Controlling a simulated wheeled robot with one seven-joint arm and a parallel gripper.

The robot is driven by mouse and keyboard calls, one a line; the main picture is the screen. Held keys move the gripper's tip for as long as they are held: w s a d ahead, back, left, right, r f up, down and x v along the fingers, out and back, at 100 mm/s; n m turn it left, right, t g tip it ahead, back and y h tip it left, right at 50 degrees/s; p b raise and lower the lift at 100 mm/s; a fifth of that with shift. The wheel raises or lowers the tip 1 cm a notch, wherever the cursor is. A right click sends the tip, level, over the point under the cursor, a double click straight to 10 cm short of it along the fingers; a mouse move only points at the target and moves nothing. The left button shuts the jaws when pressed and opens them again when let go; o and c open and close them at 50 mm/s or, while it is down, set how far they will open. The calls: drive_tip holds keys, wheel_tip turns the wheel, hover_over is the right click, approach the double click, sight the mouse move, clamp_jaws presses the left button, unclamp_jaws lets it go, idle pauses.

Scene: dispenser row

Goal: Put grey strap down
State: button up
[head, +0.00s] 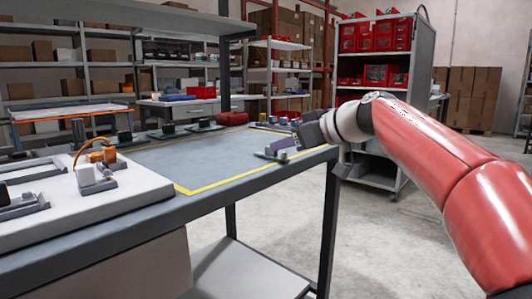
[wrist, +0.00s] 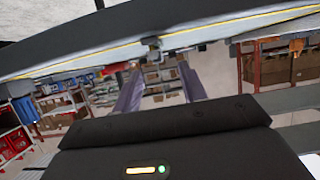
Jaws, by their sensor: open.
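My gripper (head: 278,146) is at the right end of the workbench, low over the tabletop near its edge. In the wrist view its two purple-grey fingers (wrist: 160,82) stand wide apart with nothing held between them. A small grey piece (head: 271,155) sits on the bench just beside the fingertips. A small dark grey piece (wrist: 152,43) shows by the bench edge beyond the fingers in the wrist view. I cannot tell whether either is the grey strap; no clear strap shape shows.
The workbench (head: 150,215) has a yellow-outlined area (head: 205,155), mostly clear. Several small dark devices stand along its back, with a red item (head: 234,118) there. A white board (head: 120,205) with fixtures and an orange-topped piece (head: 104,155) lies at left. A grey cart (head: 421,60) stands behind.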

sight(271, 153)
drive_tip(key=p+x, duration=0.1)
drive_tip(key=x, duration=0.4)
drive_tip(key=shift+w+a+f, duration=0.15)
drive_tip(key=shift+w+f, duration=0.1)
drive_tip(key=shift+f, duration=0.05)
clamp_jaws()
